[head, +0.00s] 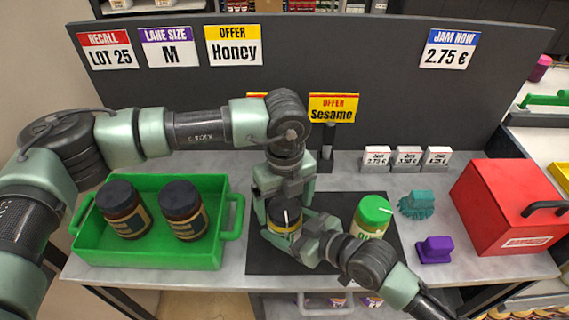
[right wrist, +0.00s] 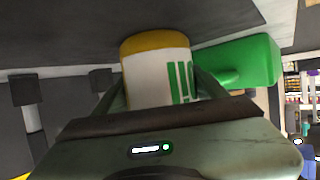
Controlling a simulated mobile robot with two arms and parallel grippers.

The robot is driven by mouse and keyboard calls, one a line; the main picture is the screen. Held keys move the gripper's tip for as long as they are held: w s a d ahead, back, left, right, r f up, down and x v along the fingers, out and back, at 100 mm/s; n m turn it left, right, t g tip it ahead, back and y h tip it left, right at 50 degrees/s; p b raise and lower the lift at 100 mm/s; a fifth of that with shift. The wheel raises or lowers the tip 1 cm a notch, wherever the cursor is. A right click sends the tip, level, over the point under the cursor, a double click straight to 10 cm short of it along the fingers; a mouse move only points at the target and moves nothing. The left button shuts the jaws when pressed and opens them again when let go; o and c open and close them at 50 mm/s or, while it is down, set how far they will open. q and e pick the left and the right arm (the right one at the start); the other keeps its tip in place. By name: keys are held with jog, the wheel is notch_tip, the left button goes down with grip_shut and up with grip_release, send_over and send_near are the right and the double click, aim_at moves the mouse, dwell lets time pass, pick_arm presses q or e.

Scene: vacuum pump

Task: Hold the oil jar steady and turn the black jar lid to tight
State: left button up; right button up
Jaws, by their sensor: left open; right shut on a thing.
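The oil jar (head: 283,238) stands on the dark mat, with a yellow band and a pale label with green lettering; it also shows in the right wrist view (right wrist: 157,70). Its black lid (head: 287,217) is on top, with a white mark, and partly hidden by my left gripper. My left gripper (head: 283,203) points down from above, open, with its fingers on either side of the lid; I cannot tell whether they touch it. My right gripper (head: 291,246) comes in low from the right and is shut on the jar's body.
A green tray (head: 232,226) with two dark-lidded brown jars (head: 122,210) stands left. Close right of the oil jar is a green-lidded jar (head: 371,215). Farther right are a teal brush (head: 416,205), a purple block (head: 434,250) and a red box (head: 510,208). A dark panel (head: 330,60) rises behind.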

aim_at(284, 208)
pick_arm(q)
jog(key=shift+n, duration=0.8)
notch_tip(284, 208, up, 12)
pick_arm(e)
jog(key=o, duration=2.1)
jog(key=shift+c, duration=0.2)
